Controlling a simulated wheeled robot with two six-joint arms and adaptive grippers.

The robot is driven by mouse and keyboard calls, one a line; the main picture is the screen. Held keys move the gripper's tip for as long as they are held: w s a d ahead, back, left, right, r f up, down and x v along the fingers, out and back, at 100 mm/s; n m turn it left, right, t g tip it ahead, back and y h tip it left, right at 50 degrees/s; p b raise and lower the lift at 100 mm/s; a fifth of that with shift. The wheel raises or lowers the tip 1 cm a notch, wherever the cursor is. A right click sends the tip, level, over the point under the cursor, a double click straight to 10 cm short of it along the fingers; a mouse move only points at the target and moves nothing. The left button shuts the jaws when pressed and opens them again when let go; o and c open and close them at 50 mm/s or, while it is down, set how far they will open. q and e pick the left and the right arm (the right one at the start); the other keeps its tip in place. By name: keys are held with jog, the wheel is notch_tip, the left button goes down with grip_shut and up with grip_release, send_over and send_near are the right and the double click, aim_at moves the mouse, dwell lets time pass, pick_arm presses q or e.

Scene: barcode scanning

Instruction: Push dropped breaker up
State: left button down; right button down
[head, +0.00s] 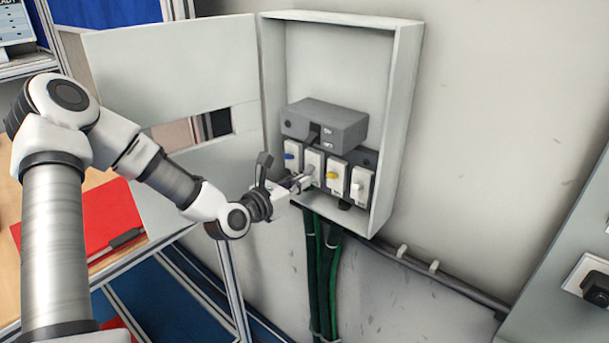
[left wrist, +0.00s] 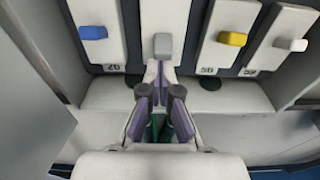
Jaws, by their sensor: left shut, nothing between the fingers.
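The wall box holds a row of breakers with coloured levers: a blue lever (head: 291,156), a yellow lever (head: 332,175) and a white lever (head: 356,188). In the left wrist view the row shows the blue lever (left wrist: 93,33), a grey lever (left wrist: 163,45), the yellow lever (left wrist: 232,39) and the white lever (left wrist: 291,45). My left gripper (head: 306,181) is shut and empty, reaching into the lower part of the box. In the left wrist view its fingertips (left wrist: 160,72) are just below the grey lever; I cannot tell whether they touch it.
The open grey box (head: 407,110) has side walls close around the breakers. A dark grey block (head: 325,122) sits above them. The box door (head: 180,75) stands open at the left. Green cables (head: 320,262) hang below. A red folder (head: 95,222) lies on the table.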

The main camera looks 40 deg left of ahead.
aim_at(305, 171)
pick_arm(q)
jog(key=r+g+p, duration=0.1)
jog(key=p, duration=0.2)
jog(key=r+g+p, duration=0.1)
jog(key=g+p, duration=0.1)
jog(key=p, duration=0.1)
jog(key=shift+s+a+r, duration=0.1)
jog(key=shift+s+r, duration=0.1)
jog(key=shift+r, duration=0.1)
jog(key=shift+s+f+g, duration=0.1)
jog(key=shift+f+g, duration=0.25)
jog(key=shift+g, duration=0.15)
jog(key=shift+r+p, duration=0.5)
jog(key=shift+r, duration=0.25)
jog(key=shift+y, duration=0.3)
